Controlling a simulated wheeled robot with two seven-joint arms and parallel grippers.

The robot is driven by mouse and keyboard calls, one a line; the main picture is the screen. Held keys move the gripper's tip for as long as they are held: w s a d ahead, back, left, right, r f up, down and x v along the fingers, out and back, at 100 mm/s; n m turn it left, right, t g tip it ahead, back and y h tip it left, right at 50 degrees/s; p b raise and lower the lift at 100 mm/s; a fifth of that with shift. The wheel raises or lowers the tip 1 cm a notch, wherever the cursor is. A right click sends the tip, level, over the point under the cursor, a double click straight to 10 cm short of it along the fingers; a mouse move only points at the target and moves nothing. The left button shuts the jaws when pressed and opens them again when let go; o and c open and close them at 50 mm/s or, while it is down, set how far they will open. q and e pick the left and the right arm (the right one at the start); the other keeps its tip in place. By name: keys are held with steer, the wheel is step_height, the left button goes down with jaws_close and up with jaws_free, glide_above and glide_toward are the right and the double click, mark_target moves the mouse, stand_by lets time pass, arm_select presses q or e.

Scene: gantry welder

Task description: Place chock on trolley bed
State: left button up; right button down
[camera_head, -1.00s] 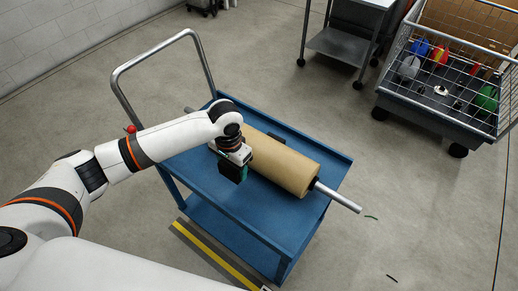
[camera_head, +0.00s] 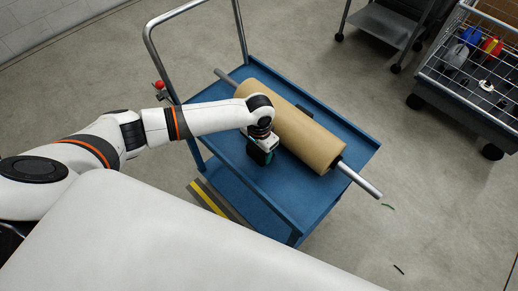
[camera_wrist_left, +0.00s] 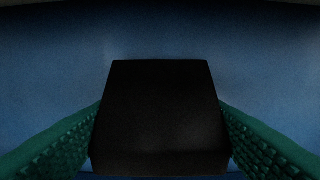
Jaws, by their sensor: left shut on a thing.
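My left gripper (camera_head: 262,154) is over the near side of the blue trolley bed (camera_head: 290,195), beside the brown roll. In the left wrist view a black block, the chock (camera_wrist_left: 160,115), sits between the green finger pads, and the gripper is shut on it. Blue bed surface shows behind the chock; whether the chock touches the bed cannot be told. The brown roll (camera_head: 293,125) lies across the trolley on a metal bar. My right gripper is not in view.
The trolley's handle (camera_head: 190,20) rises at the left end. The roll's bar (camera_head: 360,182) sticks out past the right edge. A wire crate (camera_head: 470,75) with several coloured items stands at the upper right, near a grey cart (camera_head: 385,45). Open floor lies to the right.

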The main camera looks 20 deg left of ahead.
arm_select(q)
steer(key=o, duration=1.1)
steer(key=shift+f, duration=0.1)
steer(key=shift+o, duration=0.2)
step_height(320, 180, up, 12)
steer(key=p, duration=0.1)
steer(key=shift+r, duration=0.2)
